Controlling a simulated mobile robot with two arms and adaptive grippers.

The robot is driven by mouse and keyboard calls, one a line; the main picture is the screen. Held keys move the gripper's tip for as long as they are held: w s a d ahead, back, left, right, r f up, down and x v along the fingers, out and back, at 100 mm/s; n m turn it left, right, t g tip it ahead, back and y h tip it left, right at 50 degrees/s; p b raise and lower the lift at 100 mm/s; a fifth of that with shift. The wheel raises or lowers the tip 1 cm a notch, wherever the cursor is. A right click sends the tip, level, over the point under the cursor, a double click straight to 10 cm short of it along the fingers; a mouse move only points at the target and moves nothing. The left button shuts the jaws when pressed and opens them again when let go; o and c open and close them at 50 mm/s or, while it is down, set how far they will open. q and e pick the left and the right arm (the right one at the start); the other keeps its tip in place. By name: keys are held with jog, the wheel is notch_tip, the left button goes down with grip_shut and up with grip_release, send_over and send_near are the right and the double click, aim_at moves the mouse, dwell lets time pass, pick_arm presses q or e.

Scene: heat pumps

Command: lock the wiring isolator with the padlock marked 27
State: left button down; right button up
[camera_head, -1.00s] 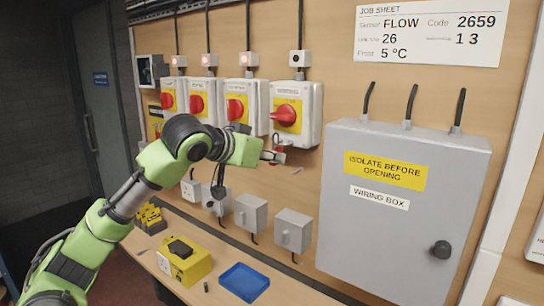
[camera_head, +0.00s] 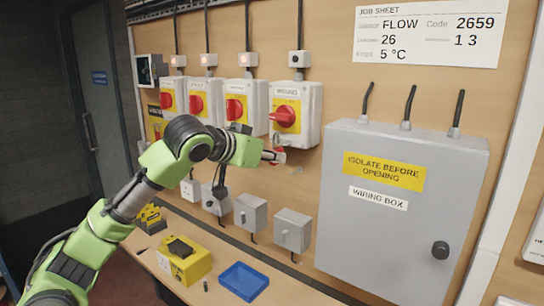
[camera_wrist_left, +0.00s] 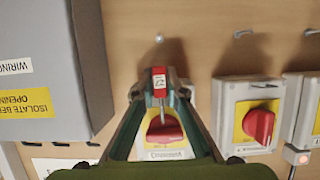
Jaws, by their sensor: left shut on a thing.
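The wiring isolator (camera_head: 309,112) is a white box with a yellow plate and a red knob (camera_head: 284,116), right of the other isolators. My left gripper (camera_head: 275,156) is just below it, shut on a small red padlock (camera_wrist_left: 159,78). The padlock's white label carries a small mark that may be 27. Its metal shackle points toward the isolator knob (camera_wrist_left: 165,133) in the left wrist view. I cannot tell whether the shackle is through anything. My fingers hide the lower part of the padlock in the head view. My right gripper is out of view.
The grey wiring box (camera_head: 400,240) stands close on the right. Several similar isolators (camera_head: 238,105) hang to the left. Small grey boxes (camera_head: 292,231) are on the board below. A yellow case (camera_head: 185,262) and a blue tray (camera_head: 244,281) sit on the bench.

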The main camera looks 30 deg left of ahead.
aim_at(271, 163)
pick_arm(q)
jog(key=shift+w+p, duration=0.75)
jog(key=shift+w, duration=0.25)
dwell(0.8)
jog(key=shift+d, duration=0.1)
dwell(0.7)
jog(key=shift+f+b, duration=0.6)
jog(key=shift+f, duration=0.65)
dwell(0.6)
jog(key=c, duration=2)
grip_release()
